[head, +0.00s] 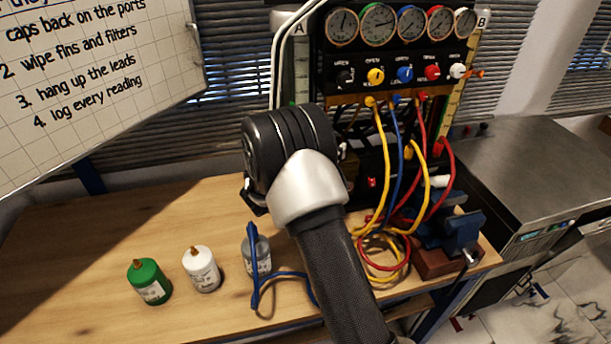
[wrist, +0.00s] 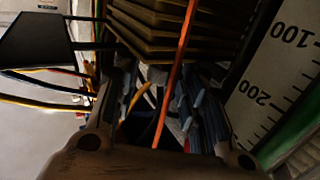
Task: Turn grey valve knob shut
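A row of valve knobs sits under the gauges in the head view: a black knob (head: 345,77), a yellow knob (head: 375,76), a blue knob (head: 405,74), a red knob (head: 432,72) and a pale, whitish knob (head: 457,71) at the right end. The pale one is the nearest to grey; I cannot tell its exact turn. In the head view my gripper is mostly hidden behind my arm, low and left of the knobs. In the wrist view my gripper (wrist: 158,115) shows a gap between its fingers, with no knob between them. An orange cable crosses the gap.
Yellow, blue and red hoses hang and coil in front of the rig. A green canister (head: 150,284), a white canister (head: 202,270) and a grey canister (head: 258,255) stand on the wooden bench (head: 90,235). A blue vise (head: 455,235) stands at the right. A ruled scale (wrist: 275,85) borders the wrist view.

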